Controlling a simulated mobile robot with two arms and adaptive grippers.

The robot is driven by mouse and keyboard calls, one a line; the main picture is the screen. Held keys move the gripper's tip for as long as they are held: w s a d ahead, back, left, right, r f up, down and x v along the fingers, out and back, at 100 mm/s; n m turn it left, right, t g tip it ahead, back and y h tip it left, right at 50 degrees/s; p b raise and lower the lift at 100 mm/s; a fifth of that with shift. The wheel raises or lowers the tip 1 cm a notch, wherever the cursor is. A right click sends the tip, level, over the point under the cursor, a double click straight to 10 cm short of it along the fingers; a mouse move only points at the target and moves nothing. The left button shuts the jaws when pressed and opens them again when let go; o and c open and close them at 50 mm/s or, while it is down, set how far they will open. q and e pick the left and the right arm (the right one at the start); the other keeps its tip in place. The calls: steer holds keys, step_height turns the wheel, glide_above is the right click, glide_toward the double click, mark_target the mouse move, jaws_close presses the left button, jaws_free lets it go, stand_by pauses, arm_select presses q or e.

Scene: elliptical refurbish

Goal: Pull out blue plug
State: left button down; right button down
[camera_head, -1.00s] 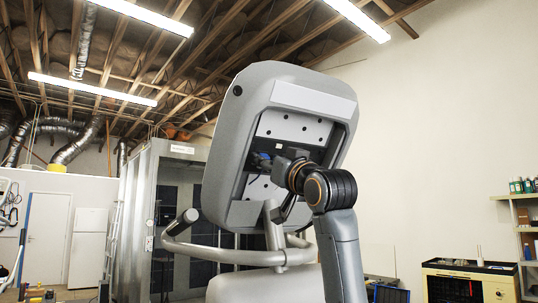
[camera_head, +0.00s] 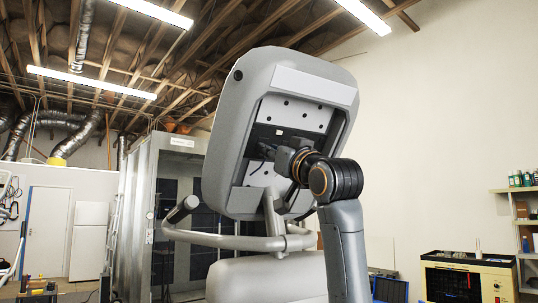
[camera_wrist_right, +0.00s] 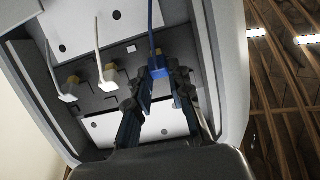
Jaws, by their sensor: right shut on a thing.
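The blue plug (camera_wrist_right: 158,68) with its blue cable shows in the right wrist view, between the fingertips of my right gripper (camera_wrist_right: 162,88). The gripper is shut on it. A small yellow part shows just behind the plug; I cannot tell whether the plug is still seated in its socket. In the head view my right gripper (camera_head: 275,152) reaches into the open back of the grey console (camera_head: 228,150), and it hides the plug. My left gripper is not in view.
Two white plugs (camera_wrist_right: 68,96) with white cables sit left of the blue one in the wrist view. The console's raised rim (camera_head: 345,105) surrounds the recess close to my gripper. A curved grey handlebar (camera_head: 235,241) runs below.

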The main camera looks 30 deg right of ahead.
steer(key=shift+w+f, duration=0.1)
steer(key=shift+w, duration=0.05)
steer(key=c, duration=1.2)
jaws_free()
steer(key=shift+s, duration=0.25)
steer(key=v, duration=1.2)
steer(key=shift+d, duration=0.1)
